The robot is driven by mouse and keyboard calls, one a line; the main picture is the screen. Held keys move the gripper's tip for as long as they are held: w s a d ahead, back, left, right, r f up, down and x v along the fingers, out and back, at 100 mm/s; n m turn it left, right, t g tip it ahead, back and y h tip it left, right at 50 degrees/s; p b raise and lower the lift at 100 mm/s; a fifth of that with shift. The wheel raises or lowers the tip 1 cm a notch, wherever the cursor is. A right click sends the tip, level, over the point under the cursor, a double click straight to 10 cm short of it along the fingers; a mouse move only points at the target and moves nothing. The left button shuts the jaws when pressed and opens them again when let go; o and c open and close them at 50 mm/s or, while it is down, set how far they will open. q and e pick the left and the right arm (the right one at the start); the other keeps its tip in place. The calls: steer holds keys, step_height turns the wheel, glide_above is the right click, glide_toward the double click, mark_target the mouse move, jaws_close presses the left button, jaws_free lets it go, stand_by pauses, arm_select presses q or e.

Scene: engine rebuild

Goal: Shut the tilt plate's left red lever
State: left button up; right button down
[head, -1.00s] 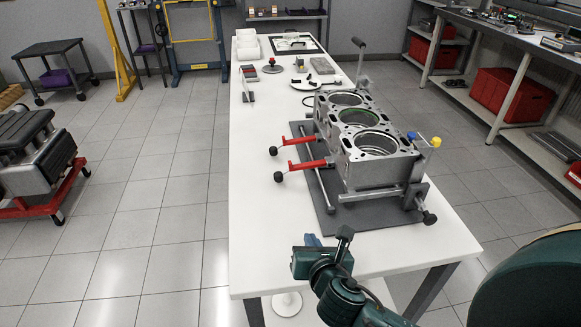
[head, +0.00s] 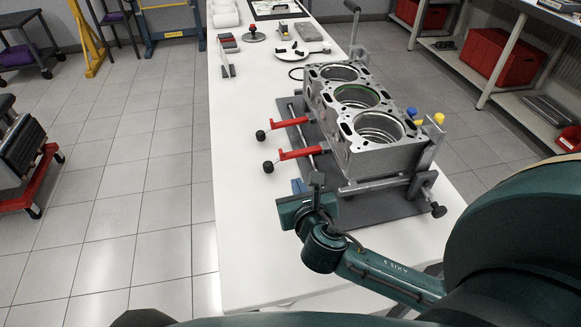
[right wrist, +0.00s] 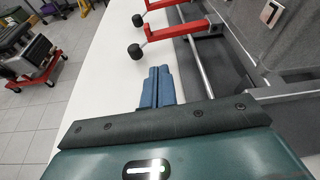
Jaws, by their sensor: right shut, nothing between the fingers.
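The tilt plate (head: 385,208) lies on the white table with a grey engine block (head: 372,155) on it. Two red levers with black knobs stick out from its left side, a far red lever (head: 290,124) and a near red lever (head: 300,154). Both also show in the right wrist view, the far one (right wrist: 166,4) above the near one (right wrist: 178,31). I cannot tell which is the left one. My right gripper (head: 298,186) is shut and empty, just nearer than the near lever and apart from it. Its blue fingers (right wrist: 157,86) point toward the levers. My left gripper is out of view.
The table (head: 240,215) is clear left of the levers. A bar with a black knob (head: 438,210) sticks out at the plate's near right. A tall handle (head: 353,25) rises behind the block. A white disc (head: 290,55) with dark parts lies farther back.

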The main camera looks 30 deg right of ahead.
mark_target(295, 156)
steer(key=b+x, duration=0.1)
steer(key=x, duration=0.7)
steer(key=shift+w+d+f, duration=0.15)
steer(key=shift+w, duration=0.2)
steer(key=shift+w+d+f, duration=0.15)
steer(key=shift+w+f, duration=0.05)
steer(key=shift+w, duration=0.35)
steer(key=shift+w+r, duration=0.1)
